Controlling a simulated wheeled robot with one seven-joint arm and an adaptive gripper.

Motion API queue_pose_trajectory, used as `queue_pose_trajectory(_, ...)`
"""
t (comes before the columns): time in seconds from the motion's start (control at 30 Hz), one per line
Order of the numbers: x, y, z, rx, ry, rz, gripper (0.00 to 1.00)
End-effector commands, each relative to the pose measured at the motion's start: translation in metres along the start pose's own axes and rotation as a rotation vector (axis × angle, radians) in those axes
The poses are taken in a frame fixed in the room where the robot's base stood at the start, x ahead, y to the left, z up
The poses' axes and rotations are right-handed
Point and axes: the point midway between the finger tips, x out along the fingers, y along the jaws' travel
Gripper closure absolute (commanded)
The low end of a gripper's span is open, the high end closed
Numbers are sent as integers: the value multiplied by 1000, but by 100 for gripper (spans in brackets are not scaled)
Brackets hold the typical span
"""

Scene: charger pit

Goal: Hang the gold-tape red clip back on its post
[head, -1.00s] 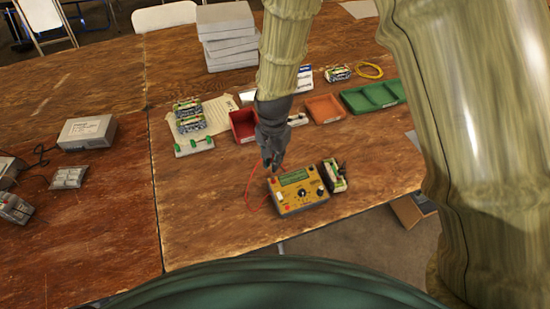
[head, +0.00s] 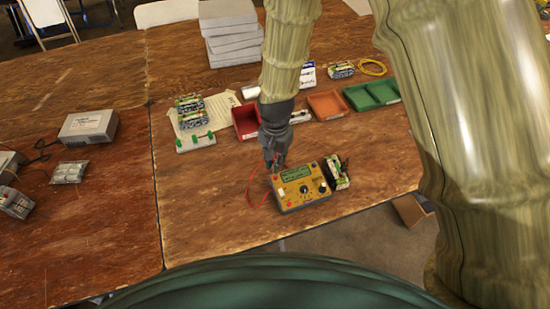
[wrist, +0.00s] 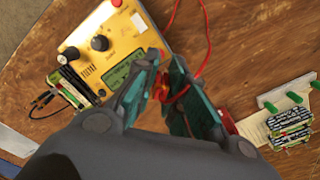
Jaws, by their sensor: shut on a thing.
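My gripper (head: 275,163) is at the back left corner of the yellow tester (head: 304,193). In the wrist view my gripper (wrist: 163,92) is shut on a small red clip (wrist: 177,94) with a red lead, held between the green-faced fingers. The fingers hide much of the clip, and I cannot make out its tape. A red lead (head: 250,193) loops beside the tester's left side. The tester also shows in the wrist view (wrist: 120,45), with knobs and a red terminal. A white rack with green pegs (head: 196,143) stands back left. I cannot tell which post belongs to the clip.
A battery pack with dark leads (head: 336,172) stands right of the tester. Behind are a red tray (head: 246,122), an orange tray (head: 326,105) and a green tray (head: 371,93). Bare table (head: 200,215) lies left of the tester, and its front edge is near.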

Motion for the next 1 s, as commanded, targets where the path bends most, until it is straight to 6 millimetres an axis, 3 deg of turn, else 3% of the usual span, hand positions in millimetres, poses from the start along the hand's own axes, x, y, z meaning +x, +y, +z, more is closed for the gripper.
queue_pose_trajectory(1.0,45,1,0,-1,0,1,100)
